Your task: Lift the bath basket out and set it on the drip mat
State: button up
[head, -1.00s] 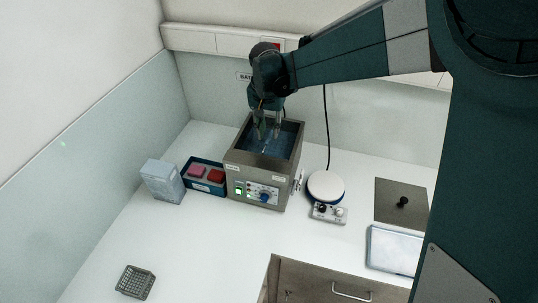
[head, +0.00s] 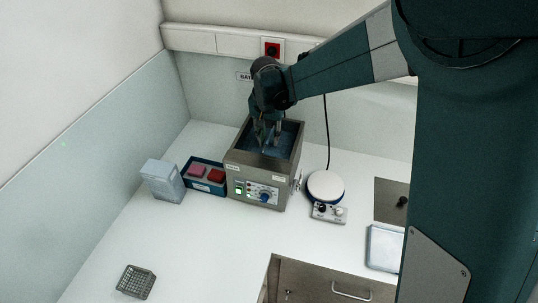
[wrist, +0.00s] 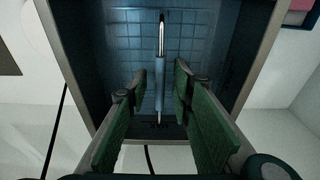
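The bath (head: 258,180) is a grey metal box with an open top, a front dial and a green-lit switch. The bath basket (wrist: 195,50) shows in the wrist view as a wire grid inside the bath, with a handle bar (wrist: 160,85) that has a blue sleeve. My gripper (head: 267,138) points down into the bath opening. In the wrist view my gripper (wrist: 159,75) is open, with green pads on either side of the handle and gaps visible. The pale rectangular panel that looks like the drip mat (head: 384,248) lies at the right, partly hidden by my arm.
A blue tray (head: 205,188) with pink and red blocks and a translucent box (head: 162,181) stand left of the bath. A round white-topped device (head: 325,188) stands right, near a grey lid (head: 388,215). A small grey basket (head: 136,282) is front left. The front-middle counter is clear.

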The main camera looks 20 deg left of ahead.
grip_shut()
jog(key=shift+r, duration=0.1)
notch_tip(320, 180, up, 18)
dwell(0.9)
dwell(0.7)
jog(key=shift+r, duration=0.9)
